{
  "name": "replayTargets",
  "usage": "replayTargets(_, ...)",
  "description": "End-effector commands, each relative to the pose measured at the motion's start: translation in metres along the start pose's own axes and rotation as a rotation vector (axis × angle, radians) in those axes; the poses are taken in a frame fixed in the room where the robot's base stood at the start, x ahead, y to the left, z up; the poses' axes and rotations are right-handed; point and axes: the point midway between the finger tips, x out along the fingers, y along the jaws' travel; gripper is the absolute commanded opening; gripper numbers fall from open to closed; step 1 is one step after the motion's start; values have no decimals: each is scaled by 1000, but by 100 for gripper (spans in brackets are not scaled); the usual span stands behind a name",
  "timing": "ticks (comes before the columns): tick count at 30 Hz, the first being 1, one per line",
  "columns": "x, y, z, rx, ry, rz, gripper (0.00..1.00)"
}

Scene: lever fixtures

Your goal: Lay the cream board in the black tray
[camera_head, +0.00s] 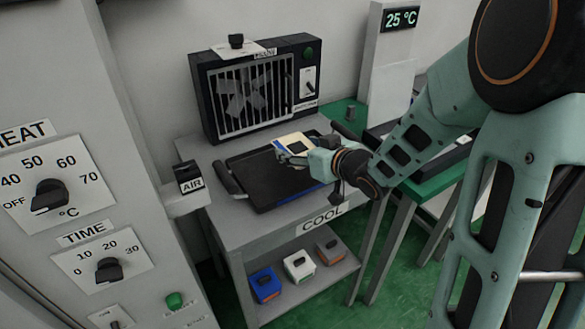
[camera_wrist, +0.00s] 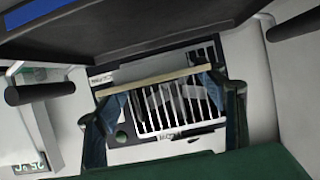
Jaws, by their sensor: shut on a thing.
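The cream board (camera_head: 293,142) is over the far right part of the tray. In the wrist view the board (camera_wrist: 155,80) shows edge-on as a thin pale strip between my two fingers. My gripper (camera_head: 297,155) is shut on the board and reaches in from the right; its fingers also show in the wrist view (camera_wrist: 162,95). The gap between board and tray floor is hard to judge.
A black fan box (camera_head: 257,85) with a barred front stands behind the tray. The AIR switch post (camera_head: 188,178) is at the left. A green table (camera_head: 435,185) adjoins at right.

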Motion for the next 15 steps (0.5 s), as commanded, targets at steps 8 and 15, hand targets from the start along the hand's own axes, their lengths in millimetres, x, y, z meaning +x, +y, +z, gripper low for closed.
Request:
replayTargets(8, 24, -4, 13, 0, 1, 1, 35)
replayTargets(15, 42, -7, 40, 1, -2, 0, 35)
